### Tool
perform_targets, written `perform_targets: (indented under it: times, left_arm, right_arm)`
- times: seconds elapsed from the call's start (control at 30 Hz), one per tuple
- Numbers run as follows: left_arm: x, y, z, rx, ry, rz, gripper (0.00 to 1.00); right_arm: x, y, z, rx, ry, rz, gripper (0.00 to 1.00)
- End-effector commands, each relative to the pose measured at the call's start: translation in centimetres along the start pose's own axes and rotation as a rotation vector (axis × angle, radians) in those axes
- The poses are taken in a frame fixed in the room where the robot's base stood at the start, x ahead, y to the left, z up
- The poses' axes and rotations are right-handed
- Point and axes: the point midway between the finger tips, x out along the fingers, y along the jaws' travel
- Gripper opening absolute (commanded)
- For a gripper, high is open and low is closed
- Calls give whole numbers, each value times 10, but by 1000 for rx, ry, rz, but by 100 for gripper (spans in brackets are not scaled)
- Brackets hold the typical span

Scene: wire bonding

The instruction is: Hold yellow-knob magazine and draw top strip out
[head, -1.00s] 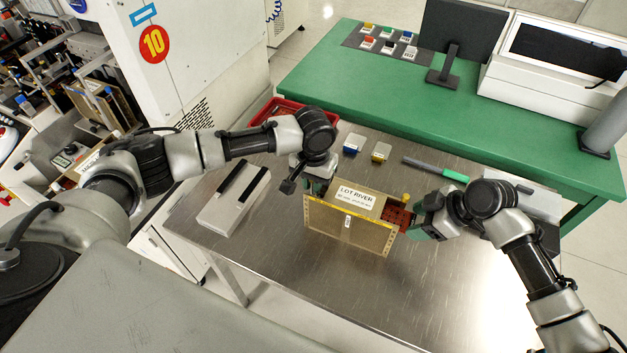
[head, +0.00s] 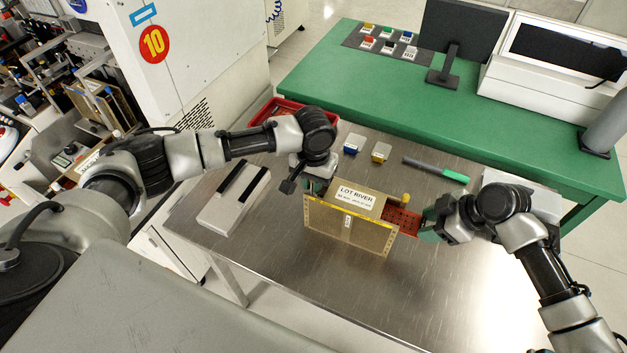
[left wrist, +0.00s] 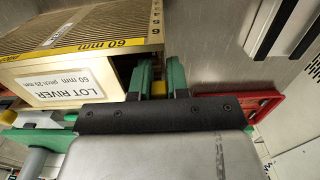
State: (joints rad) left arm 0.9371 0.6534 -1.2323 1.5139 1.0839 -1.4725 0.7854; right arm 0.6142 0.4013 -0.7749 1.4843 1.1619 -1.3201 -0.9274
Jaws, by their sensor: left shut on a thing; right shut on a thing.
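The magazine (head: 340,226) is a gold box labelled LOT RIVER, standing on the steel table. A yellow knob (head: 406,198) shows at its right end. My left gripper (head: 311,187) is at the magazine's left end; in the left wrist view its green fingers (left wrist: 159,82) are shut on a small yellow part at the magazine's end. A red perforated strip (head: 404,221) sticks out of the magazine's right end near the top. My right gripper (head: 431,228) is shut on the strip's outer end. The strip's inner part is hidden in the magazine.
A grey block with black bars (head: 234,198) lies to the left. A blue-based block (head: 353,145), a yellow-based block (head: 381,152) and a green-ended tool (head: 436,170) lie behind. A red tray (head: 280,112) is at the back left. The front of the table is clear.

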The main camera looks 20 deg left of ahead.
Motion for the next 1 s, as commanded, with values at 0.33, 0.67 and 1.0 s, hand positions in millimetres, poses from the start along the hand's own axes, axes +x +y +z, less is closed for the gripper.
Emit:
perform_targets:
  times: [0.33,0.67,1.0]
  left_arm:
    - [-1,0,0,0,2,0,0]
    - [-1,0,0,-1,2,0,0]
    - [-1,0,0,-1,2,0,0]
  right_arm:
    - [-3,0,4,0,1,0,23]
    - [-6,0,8,0,1,1,23]
    - [-14,0,20,0,0,1,23]
